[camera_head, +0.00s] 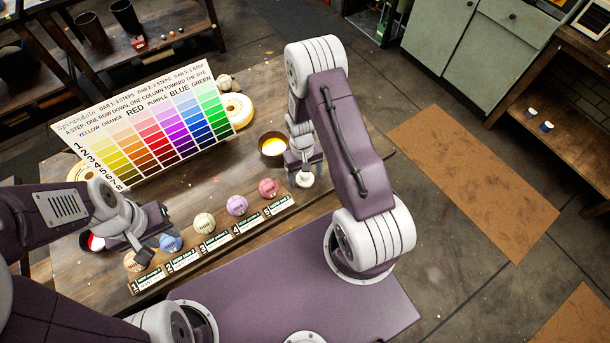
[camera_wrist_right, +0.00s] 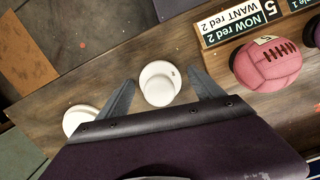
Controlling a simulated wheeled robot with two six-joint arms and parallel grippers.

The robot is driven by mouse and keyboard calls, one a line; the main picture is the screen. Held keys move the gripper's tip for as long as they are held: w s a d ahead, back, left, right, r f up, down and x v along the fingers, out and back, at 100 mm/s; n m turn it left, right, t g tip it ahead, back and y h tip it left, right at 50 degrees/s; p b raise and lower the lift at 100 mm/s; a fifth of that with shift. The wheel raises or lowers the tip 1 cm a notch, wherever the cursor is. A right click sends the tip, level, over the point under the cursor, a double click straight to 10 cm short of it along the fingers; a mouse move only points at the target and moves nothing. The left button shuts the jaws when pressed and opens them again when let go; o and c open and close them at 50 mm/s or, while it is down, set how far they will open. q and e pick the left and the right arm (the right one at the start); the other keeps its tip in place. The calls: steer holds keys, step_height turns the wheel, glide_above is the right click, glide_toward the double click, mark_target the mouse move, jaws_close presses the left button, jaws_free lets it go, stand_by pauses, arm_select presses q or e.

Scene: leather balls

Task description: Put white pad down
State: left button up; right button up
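A small round white pad (camera_wrist_right: 158,92) with a raised top is between the fingertips of my right gripper (camera_wrist_right: 162,76) in the right wrist view. A narrow gap shows on each side of it, so the fingers look open and apart from it. In the head view the pad (camera_head: 305,180) is just under the right gripper (camera_head: 304,168), near the table's right end. A second white round piece (camera_wrist_right: 78,121) lies to the left in the wrist view. My left gripper (camera_head: 156,236) looks open and empty, near the blue ball (camera_head: 171,243).
Several coloured leather balls, such as the pink one (camera_head: 268,188), sit along a row of labels (camera_head: 215,245). A colour chart (camera_head: 150,125) stands at the table's back left. A red dye bowl (camera_head: 93,241) is left.

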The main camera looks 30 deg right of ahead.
steer(key=shift+r, duration=0.1)
steer(key=shift+r, duration=0.3)
step_height(320, 180, up, 12)
steer(key=w, duration=0.1)
steer(key=s+a+r+n+t, duration=0.1)
steer(key=s+a+r+t, duration=0.1)
steer(key=s+a+r, duration=0.3)
steer(key=s+r, duration=0.2)
steer(key=s, duration=0.2)
steer(key=shift+s+t+b, duration=0.2)
steer(key=shift+t+b, duration=0.1)
steer(key=shift+r, duration=0.1)
steer(key=shift+d, duration=0.1)
steer(key=shift+o, duration=0.3)
stand_by(0.4)
